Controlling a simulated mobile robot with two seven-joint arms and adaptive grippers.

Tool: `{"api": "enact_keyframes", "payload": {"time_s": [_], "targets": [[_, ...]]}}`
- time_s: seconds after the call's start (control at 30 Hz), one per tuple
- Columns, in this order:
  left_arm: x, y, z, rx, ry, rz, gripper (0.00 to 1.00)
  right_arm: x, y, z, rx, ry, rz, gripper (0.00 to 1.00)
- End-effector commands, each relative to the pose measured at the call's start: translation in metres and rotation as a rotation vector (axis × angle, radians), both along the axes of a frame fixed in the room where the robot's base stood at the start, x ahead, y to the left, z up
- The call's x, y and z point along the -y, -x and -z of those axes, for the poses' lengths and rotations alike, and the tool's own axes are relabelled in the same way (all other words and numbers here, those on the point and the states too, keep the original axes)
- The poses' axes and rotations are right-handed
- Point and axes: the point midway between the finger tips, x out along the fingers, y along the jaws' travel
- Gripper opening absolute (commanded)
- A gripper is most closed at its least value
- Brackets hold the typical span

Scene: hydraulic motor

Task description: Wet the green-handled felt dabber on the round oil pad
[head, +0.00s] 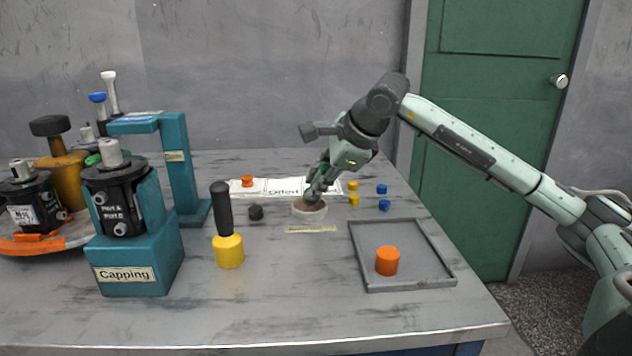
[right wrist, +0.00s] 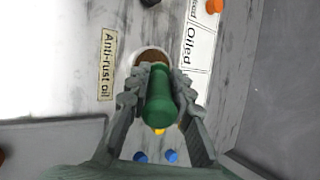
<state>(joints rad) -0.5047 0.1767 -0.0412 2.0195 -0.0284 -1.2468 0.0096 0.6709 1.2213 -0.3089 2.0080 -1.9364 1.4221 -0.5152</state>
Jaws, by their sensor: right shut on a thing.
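The round oil pad (head: 310,211) is a low white dish with a brown top, beside a label on the table. In the right wrist view the pad (right wrist: 150,56) shows partly, next to the "Anti-rust oil" label (right wrist: 107,64). My right gripper (head: 317,191) is shut on the green-handled felt dabber (right wrist: 160,100) and holds it right over the pad. The dabber's felt end is hidden, so I cannot tell whether it touches the pad. My left gripper is not in view.
A grey tray (head: 366,286) with an orange cap (head: 387,261) lies to the right. Blue and yellow caps (head: 383,205) sit behind it. A yellow mallet with a black handle (head: 228,249) and the teal capping stand (head: 140,262) are to the left.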

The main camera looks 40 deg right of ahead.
Motion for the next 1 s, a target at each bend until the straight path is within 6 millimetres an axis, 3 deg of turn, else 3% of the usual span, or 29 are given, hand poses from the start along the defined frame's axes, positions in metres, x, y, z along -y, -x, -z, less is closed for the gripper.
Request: {"api": "enact_keyframes", "payload": {"time_s": [0.73, 1.0], "targets": [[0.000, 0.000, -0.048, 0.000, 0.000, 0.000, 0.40, 0.000, 0.000, -0.063, 0.004, 0.000, 0.000, 0.00], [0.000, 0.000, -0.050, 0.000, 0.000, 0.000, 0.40, 0.000, 0.000, -0.068, 0.001, 0.000, 0.000, 0.00]]}}
